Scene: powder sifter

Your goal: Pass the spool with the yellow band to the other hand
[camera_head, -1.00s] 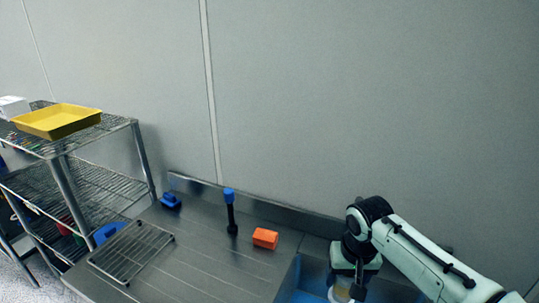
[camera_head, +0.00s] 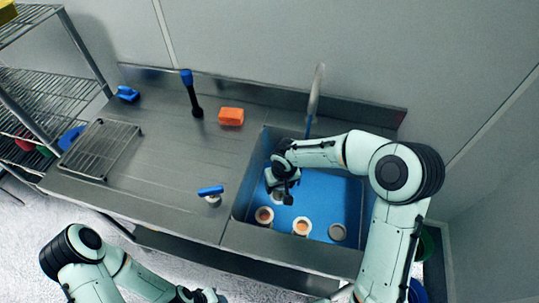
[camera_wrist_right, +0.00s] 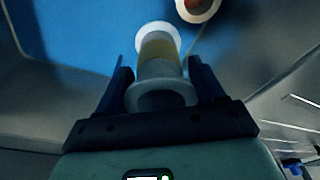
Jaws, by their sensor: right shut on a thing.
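The spool with the yellow band (camera_wrist_right: 158,62) is pale with wide flanges. In the right wrist view it sits between the two dark fingers of my right gripper (camera_wrist_right: 160,82), which is shut on it. In the head view my right gripper (camera_head: 281,191) is at the left part of the blue-floored sink, and the spool is mostly hidden there. My left gripper (camera_head: 200,296) is at the bottom edge of the head view, partly cut off, well apart from the spool. I cannot see whether its fingers are open.
Several other spools, including one with an orange middle (camera_head: 302,226), stand in the sink (camera_head: 325,190). A faucet (camera_head: 315,90) rises behind it. A blue-handled tool (camera_head: 211,191), an orange block (camera_head: 231,116) and a wire rack (camera_head: 100,148) are on the steel counter.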

